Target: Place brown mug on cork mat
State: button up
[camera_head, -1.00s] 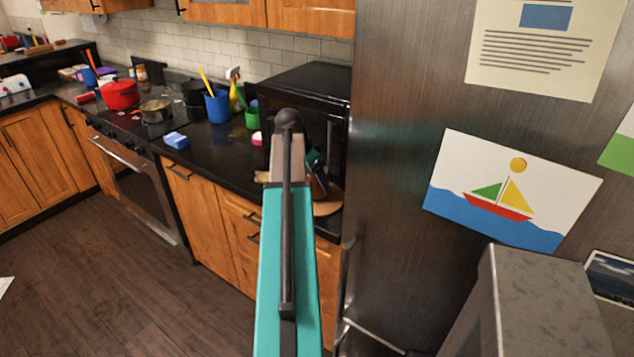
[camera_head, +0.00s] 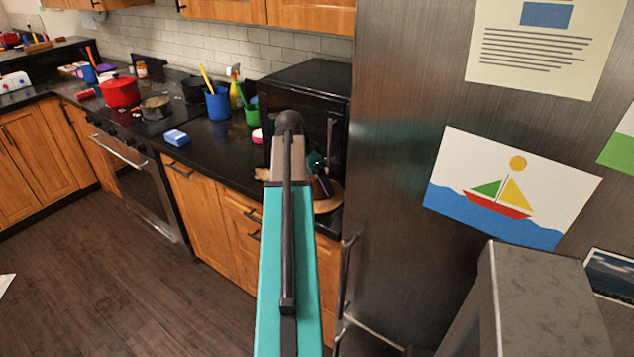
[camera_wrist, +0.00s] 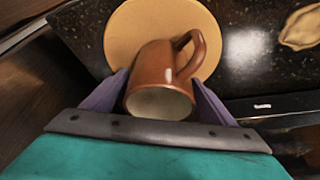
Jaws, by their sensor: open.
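The brown mug (camera_wrist: 155,75) shows in the wrist view between the two purple fingers of my gripper (camera_wrist: 157,98). Its open mouth faces the camera and its handle points up and right. The jaws are open around it; whether a finger touches it I cannot tell. The round cork mat (camera_wrist: 140,20) lies on the dark counter just beyond the mug, and the mug overlaps it in the picture. In the head view the cork mat (camera_head: 328,204) shows partly beside my gripper (camera_head: 322,182), at the counter's front edge. My arm hides the mug there.
A black microwave (camera_head: 305,90) stands behind the mat, and the steel refrigerator (camera_head: 400,200) rises close on its right. A tan leaf-shaped object (camera_wrist: 302,28) lies near the mat.

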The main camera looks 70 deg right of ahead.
jog(key=shift+r, duration=0.15)
jog(key=shift+b+v, duration=1.1)
jog(key=shift+v, duration=4.9)
